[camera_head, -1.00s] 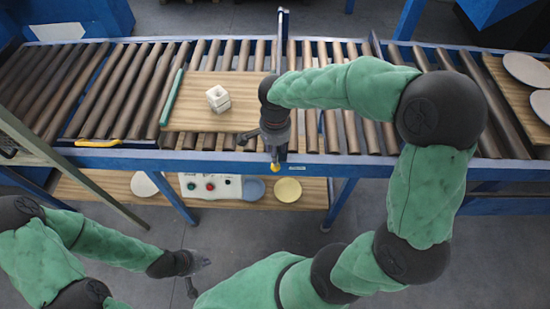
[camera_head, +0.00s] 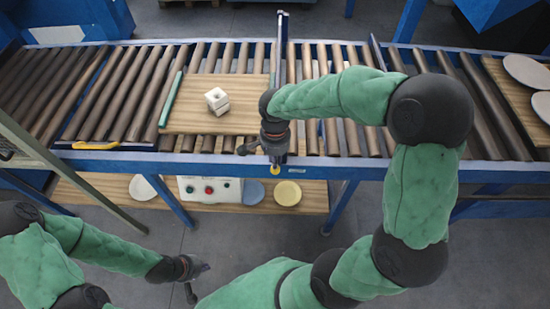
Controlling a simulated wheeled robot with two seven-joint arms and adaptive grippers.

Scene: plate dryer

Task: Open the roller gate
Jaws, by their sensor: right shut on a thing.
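The roller conveyor (camera_head: 150,85) runs across the view. A narrow blue upright bar (camera_head: 280,50), perhaps the roller gate seen edge-on, crosses it and rises above its far rail. My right gripper (camera_head: 274,155) is at the near end of this bar, shut on its yellow-tipped end (camera_head: 276,168); the fingers hide most of the grip. A yellow handle (camera_head: 95,145) lies on the near rail at left. My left gripper (camera_head: 203,270) is low in front of the conveyor, away from it; its fingers are too small to tell.
A wooden board (camera_head: 190,120) on the rollers carries white blocks (camera_head: 217,100) and a green strip (camera_head: 171,98). The lower shelf holds a button box (camera_head: 210,190) and plates (camera_head: 288,193). Another board with plates (camera_head: 525,70) lies at right.

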